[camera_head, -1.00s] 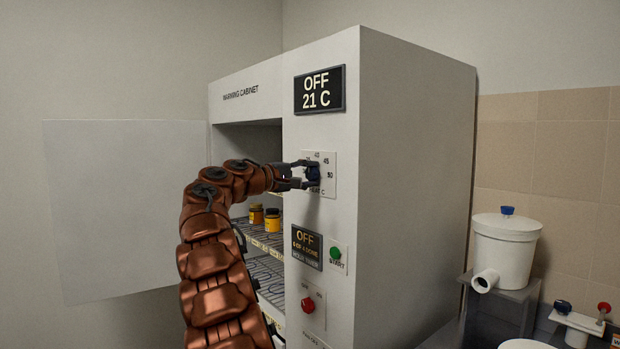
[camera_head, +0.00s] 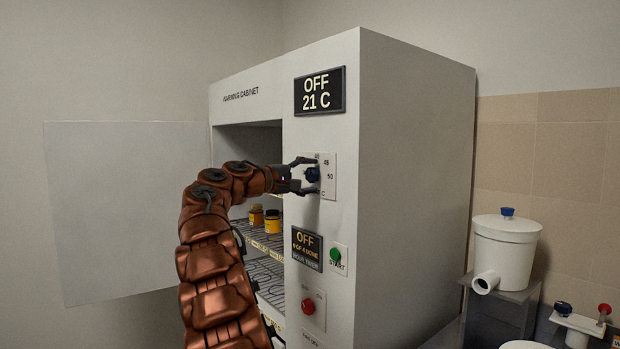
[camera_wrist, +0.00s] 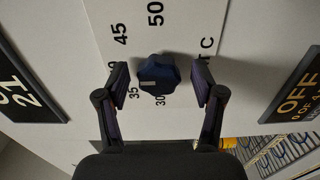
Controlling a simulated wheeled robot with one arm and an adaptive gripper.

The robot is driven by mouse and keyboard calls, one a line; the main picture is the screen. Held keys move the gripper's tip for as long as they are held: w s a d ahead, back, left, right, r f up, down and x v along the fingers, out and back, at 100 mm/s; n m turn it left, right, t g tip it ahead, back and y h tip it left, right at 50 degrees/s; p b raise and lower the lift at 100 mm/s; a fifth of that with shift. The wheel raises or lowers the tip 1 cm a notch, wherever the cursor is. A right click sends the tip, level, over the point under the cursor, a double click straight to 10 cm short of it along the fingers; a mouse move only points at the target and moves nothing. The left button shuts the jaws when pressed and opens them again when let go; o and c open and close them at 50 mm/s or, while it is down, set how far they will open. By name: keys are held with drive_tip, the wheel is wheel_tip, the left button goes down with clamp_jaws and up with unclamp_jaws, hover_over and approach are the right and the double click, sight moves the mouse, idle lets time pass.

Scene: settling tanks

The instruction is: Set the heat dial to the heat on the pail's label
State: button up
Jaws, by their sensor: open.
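The heat dial is a dark blue lobed knob (camera_wrist: 157,73) on a white scale plate; it also shows in the head view (camera_head: 312,174). The plate reads 30, 35, 45 and 50, with another figure mostly hidden by a finger. A pale mark on the knob's lower part faces the 30 and 35 side; its exact reading is unclear. My gripper (camera_wrist: 160,77) is open, with one finger on each side of the knob and visible gaps to both. The display (camera_head: 320,91) above reads OFF, 21 C. No readable pail label shows.
The warming cabinet (camera_head: 415,180) has its door (camera_head: 125,210) open at left. Small yellow-labelled jars (camera_head: 272,221) stand on a shelf inside. Below the dial are a timer display (camera_head: 307,248), a green START button (camera_head: 335,254) and a red knob (camera_head: 308,306). A white lidded vessel (camera_head: 505,250) stands at right.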

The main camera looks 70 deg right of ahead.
drive_tip(key=v, duration=1.2)
drive_tip(key=shift+d, duration=0.1)
drive_tip(key=shift+f, duration=0.1)
